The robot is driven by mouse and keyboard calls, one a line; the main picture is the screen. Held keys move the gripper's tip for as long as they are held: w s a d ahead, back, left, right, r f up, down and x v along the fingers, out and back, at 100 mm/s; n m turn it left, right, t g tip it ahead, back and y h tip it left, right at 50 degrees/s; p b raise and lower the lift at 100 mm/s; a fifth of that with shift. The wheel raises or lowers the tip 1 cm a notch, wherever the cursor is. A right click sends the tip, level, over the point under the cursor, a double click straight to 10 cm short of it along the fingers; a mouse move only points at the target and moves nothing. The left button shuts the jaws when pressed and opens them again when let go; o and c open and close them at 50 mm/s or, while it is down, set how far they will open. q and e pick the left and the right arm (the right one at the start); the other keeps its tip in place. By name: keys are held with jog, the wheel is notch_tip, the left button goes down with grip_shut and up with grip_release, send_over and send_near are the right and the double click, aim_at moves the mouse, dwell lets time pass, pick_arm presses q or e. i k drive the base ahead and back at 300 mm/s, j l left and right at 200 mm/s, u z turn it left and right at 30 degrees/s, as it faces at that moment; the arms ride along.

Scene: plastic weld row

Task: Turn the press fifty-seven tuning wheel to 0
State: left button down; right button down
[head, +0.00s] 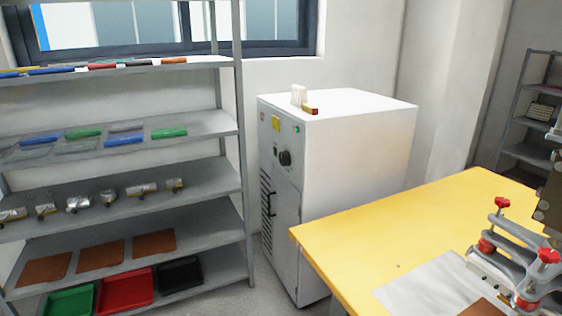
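A white cabinet-like machine (360,150) stands against the back wall in the middle of the head view. Its narrow front faces left. A round black knob (284,158) sits on the upper part of that front, with a smaller dark knob beside it. A yellow label (276,124) and a small green light (297,129) are above. No number or scale can be read, and I cannot tell whether this is press fifty-seven. Part of another machine with red knobs (547,257) shows at the right edge, cut off by the frame. Neither of my grippers is in view.
A yellow-topped table (400,235) fills the lower right and stands close in front of the white machine. A grey shelf rack (240,150) with parts and trays stands at left. Some floor (262,290) is free between rack and table. A small white-and-red item (299,97) lies on the machine.

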aim_at(285, 158)
jog(key=i+j+z, duration=0.2)
jog(key=i, duration=0.2)
jog(key=i+j+z, duration=0.2)
jog(key=i, duration=0.25)
